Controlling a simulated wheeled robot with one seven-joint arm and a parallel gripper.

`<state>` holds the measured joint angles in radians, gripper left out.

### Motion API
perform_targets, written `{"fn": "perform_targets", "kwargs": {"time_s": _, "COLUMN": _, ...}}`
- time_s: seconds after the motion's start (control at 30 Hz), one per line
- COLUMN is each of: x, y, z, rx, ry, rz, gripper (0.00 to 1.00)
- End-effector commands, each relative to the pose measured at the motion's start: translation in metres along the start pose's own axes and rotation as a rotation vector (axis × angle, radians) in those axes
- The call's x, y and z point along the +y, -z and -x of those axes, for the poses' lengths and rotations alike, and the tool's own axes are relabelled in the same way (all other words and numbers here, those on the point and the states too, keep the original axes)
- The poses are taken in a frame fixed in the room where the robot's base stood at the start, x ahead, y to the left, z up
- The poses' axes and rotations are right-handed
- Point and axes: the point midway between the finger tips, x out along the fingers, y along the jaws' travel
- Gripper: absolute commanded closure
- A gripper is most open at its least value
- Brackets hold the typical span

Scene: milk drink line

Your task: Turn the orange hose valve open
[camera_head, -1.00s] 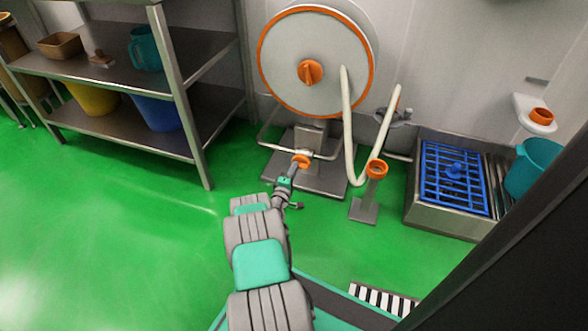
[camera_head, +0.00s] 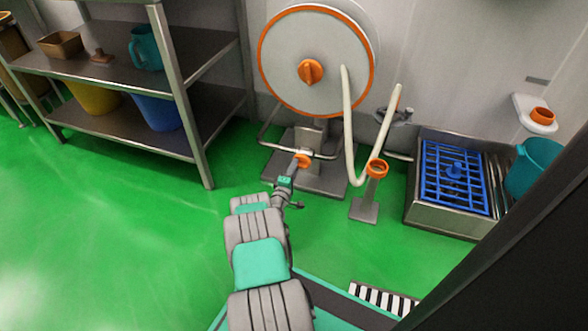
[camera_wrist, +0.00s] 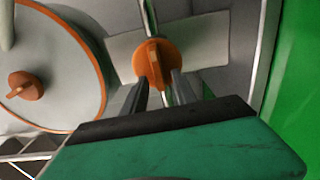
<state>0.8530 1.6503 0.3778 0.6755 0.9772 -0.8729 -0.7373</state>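The orange hose valve (camera_head: 303,160) sits on the metal pipe at the foot of the hose reel (camera_head: 290,55). In the wrist view the valve (camera_wrist: 155,62) is a round orange knob with a raised bar pointing roughly up and down the picture. My gripper (camera_wrist: 159,82) is open, with one finger on each side of the knob's lower part. The fingertips are at or just short of the knob; whether they touch it I cannot tell. In the head view my gripper (camera_head: 294,173) is small and partly hidden by my wrist.
The reel's orange centre knob (camera_head: 311,71) is above. The white hose (camera_head: 352,130) hangs to the right, beside a stand with an orange ring (camera_head: 377,167). A steel shelf (camera_head: 180,90) stands left, a basin with a blue grate (camera_head: 455,175) right. Green floor is clear at left.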

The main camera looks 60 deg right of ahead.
Motion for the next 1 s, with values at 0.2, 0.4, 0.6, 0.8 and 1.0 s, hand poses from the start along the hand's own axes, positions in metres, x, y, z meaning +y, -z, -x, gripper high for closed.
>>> {"fn": "perform_targets", "kwargs": {"time_s": 0.2, "x": 0.003, "y": 0.002, "z": 0.021, "rx": 0.003, "ry": 0.003, "rz": 0.003, "gripper": 0.66}}
{"fn": "perform_targets", "kwargs": {"time_s": 0.4, "x": 0.003, "y": 0.002, "z": 0.062, "rx": 0.004, "ry": 0.002, "rz": 0.004, "gripper": 0.66}}
{"fn": "perform_targets", "kwargs": {"time_s": 0.6, "x": 0.001, "y": 0.001, "z": 0.079, "rx": 0.001, "ry": 0.000, "rz": 0.001, "gripper": 0.66}}
{"fn": "perform_targets", "kwargs": {"time_s": 0.8, "x": 0.000, "y": 0.001, "z": 0.079, "rx": 0.001, "ry": 0.000, "rz": 0.000, "gripper": 0.66}}
{"fn": "perform_targets", "kwargs": {"time_s": 1.0, "x": 0.015, "y": 0.009, "z": 0.074, "rx": -0.002, "ry": 0.004, "rz": -0.022, "gripper": 0.66}}
